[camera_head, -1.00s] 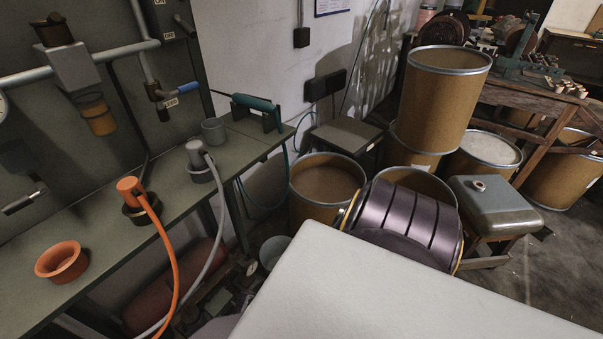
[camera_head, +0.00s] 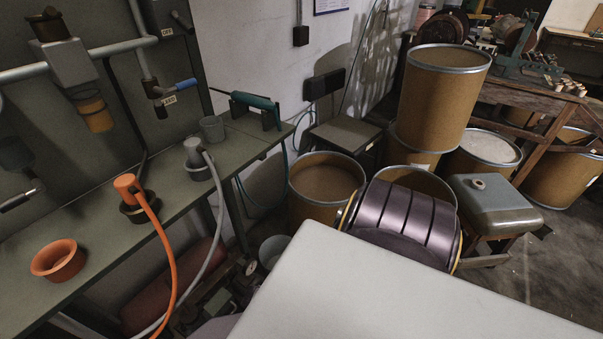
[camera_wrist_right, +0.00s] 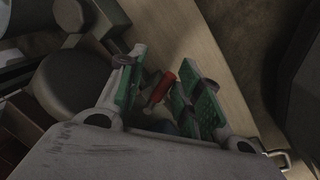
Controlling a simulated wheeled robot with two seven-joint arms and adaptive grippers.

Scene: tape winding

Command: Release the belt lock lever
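A small red lever handle (camera_wrist_right: 161,87), which looks like the belt lock lever, shows in the right wrist view. My right gripper (camera_wrist_right: 163,63) is open, with its two green-padded fingers on either side of the handle. Gaps show between the handle and both pads, and I cannot tell whether anything touches. The base of the lever is dark and partly hidden by the gripper body. The lever is not visible in the head view. Neither gripper shows in the head view.
A pale beam (camera_wrist_right: 222,75) runs past the right finger, and a dark round part (camera_wrist_right: 75,85) lies to the left. In the head view, a bench (camera_head: 95,225) with hoses stands left. Brown drums (camera_head: 445,95) and a grey-topped stool (camera_head: 490,205) stand right.

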